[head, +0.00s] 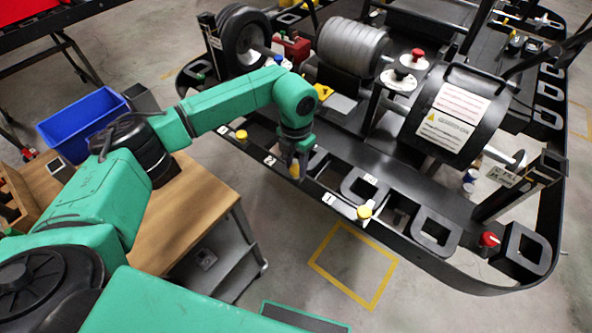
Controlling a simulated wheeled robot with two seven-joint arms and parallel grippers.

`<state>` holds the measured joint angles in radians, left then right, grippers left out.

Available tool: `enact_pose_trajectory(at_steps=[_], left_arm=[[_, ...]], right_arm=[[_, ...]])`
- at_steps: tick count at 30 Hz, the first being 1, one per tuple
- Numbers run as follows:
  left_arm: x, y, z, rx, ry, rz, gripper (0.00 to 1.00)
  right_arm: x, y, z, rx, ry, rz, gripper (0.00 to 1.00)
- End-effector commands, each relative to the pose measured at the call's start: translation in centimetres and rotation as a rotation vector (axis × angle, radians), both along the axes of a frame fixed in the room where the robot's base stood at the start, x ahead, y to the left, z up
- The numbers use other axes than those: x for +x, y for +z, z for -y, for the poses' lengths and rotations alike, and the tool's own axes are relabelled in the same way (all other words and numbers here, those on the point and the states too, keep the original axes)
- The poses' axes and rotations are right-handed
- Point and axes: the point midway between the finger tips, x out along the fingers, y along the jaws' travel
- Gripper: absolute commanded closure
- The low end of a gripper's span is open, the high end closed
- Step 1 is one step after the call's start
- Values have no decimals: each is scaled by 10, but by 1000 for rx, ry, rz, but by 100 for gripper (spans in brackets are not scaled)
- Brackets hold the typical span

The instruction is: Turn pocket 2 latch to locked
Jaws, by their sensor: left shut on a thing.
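My left gripper (296,172) points down at the near rail of the black kart frame (400,187), just right of the plate marked 2 (270,160). It is shut on the pocket 2 latch, which it mostly hides, so I cannot tell which way the latch points. A similar latch with a yellow knob (364,212) sits to the right by the plate marked 1 (328,198). Another yellow knob (241,135) sits to the left, by a further plate (222,130). My right gripper is not in view.
A wooden bench (195,205) with a blue bin (83,124) stands at the left. A red knob (489,239) is at the kart's right end. A black seat-like part with labels (450,125) rises behind the rail. A yellow floor square (352,264) lies on clear floor.

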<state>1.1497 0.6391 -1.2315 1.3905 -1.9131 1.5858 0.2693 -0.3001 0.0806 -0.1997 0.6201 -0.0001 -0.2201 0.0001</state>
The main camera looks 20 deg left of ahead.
Motion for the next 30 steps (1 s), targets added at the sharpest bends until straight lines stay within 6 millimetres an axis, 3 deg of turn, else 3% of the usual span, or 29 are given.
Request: enact_pose_trajectory(at_steps=[1, 15, 30], left_arm=[[2, -4, 0, -1, -42, 6, 100], [2, -2, 0, -2, -475, 7, 100], [1, 1, 0, -2, -733, 7, 100]], right_arm=[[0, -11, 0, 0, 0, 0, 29], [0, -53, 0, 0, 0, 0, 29], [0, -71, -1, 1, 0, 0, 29]])
